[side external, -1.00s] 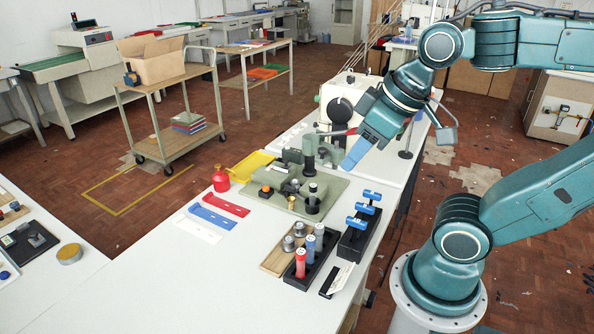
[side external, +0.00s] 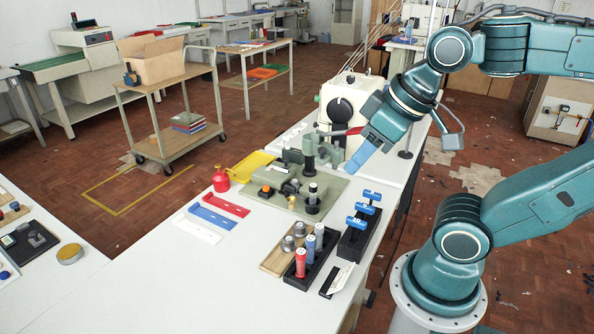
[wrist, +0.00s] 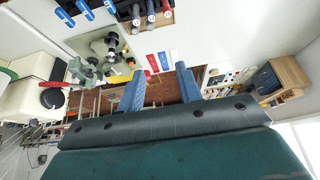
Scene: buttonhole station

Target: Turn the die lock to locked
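The grey-green buttonhole press (side external: 290,183) stands on a green mat (side external: 335,190) on the white bench. It has an upright post, a dark round knob (side external: 313,188) and an orange part (side external: 266,189). I cannot tell which part is the die lock or how it is set. In the wrist view the press (wrist: 103,48) is at the upper left. My gripper (side external: 356,166) is in the air to the right of the press, touching nothing. In the wrist view its two blue fingers (wrist: 160,69) are apart with nothing between them.
Blue-handled tools (side external: 363,212) stand in a black block, with red, blue and grey cylinders (side external: 310,250) in a rack in front. A cream machine (side external: 345,105) stands behind.

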